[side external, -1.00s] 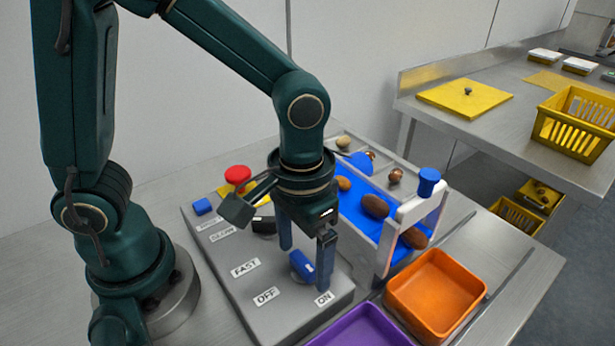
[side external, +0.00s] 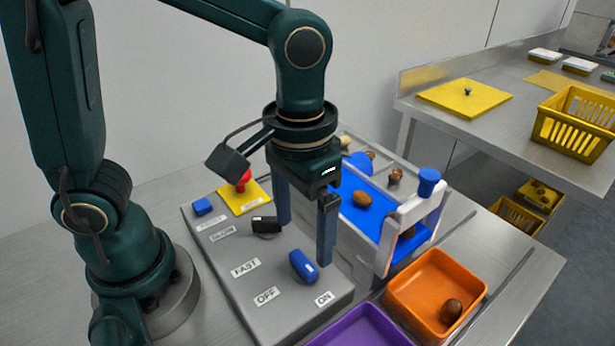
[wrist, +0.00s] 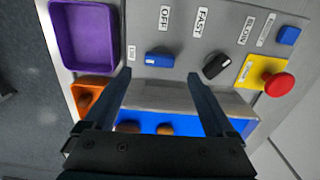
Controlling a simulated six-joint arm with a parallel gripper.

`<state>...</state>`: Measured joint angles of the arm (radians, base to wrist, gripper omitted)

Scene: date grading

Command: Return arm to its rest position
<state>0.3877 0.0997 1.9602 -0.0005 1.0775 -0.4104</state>
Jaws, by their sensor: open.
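My gripper (side external: 305,245) is open and empty, pointing down above the grey control panel (side external: 225,262). Its fingers stand above the blue switch knob (side external: 303,266), apart from it. The knob lies between the OFF and ON labels, nearer the ON side. In the wrist view, my gripper (wrist: 158,76) has its two fingers spread, with the blue knob (wrist: 159,57) beyond them and the black knob (wrist: 216,66) to the right. The black knob (side external: 266,225) sits between the SLOW and FAST labels in the side view.
A red stop button (side external: 241,180) stands on a yellow plate. The blue belt (side external: 355,187) carries a brown date (side external: 361,200) towards a white gate (side external: 425,210). An orange bin (side external: 420,268) holds one date (side external: 451,310). A purple bin (side external: 360,330) lies in front.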

